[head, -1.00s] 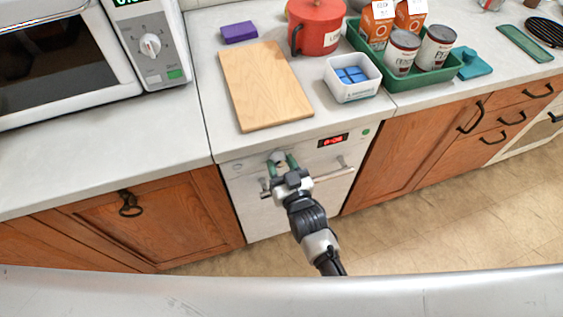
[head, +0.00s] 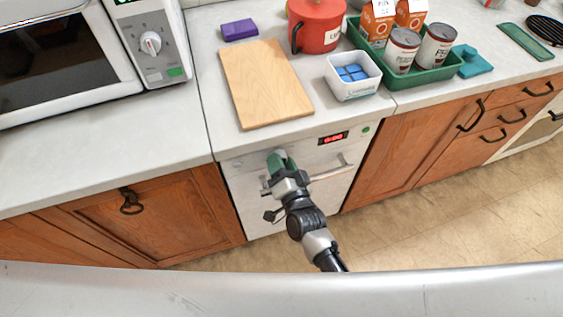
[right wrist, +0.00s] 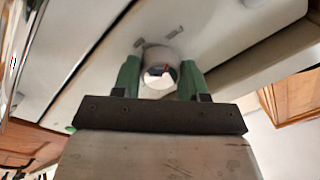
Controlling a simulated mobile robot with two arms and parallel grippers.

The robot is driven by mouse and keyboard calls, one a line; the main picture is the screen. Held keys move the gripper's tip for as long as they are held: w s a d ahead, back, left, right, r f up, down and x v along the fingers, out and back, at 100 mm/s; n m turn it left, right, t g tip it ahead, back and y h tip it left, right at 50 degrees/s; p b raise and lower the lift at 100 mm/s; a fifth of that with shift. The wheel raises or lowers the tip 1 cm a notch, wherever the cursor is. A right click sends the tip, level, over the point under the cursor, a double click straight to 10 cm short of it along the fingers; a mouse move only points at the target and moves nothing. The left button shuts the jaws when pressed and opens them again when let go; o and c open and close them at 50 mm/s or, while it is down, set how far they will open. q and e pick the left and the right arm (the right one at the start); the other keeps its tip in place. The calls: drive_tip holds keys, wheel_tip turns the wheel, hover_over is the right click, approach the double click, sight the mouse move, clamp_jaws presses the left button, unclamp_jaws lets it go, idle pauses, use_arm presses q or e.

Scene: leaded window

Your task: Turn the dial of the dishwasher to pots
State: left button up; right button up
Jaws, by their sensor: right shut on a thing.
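The dishwasher (head: 236,190) is the white front under the counter in the head view. It has a red display (head: 333,137) and a bar handle (head: 328,170). My right gripper (head: 281,161) is at the left part of its control panel, with the wrist rolled. The gripper is shut on the dial. In the head view the fingers hide most of the dial. I cannot read the labels around it. My left gripper is not in view.
On the counter above are a wooden board (head: 265,85), a white tub (head: 354,88) with blue blocks, a red pot (head: 317,30) and a green tray (head: 437,74) with cans. A microwave (head: 165,60) stands left. The floor (head: 430,215) at right is clear.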

drive_tip(key=shift+f+m, duration=0.1)
drive_tip(key=shift+m, duration=0.2)
drive_tip(key=o, duration=0.9)
drive_tip(key=v, duration=1.1)
drive_tip(key=shift+a+b, duration=0.1)
drive_tip(key=shift+b, duration=0.25)
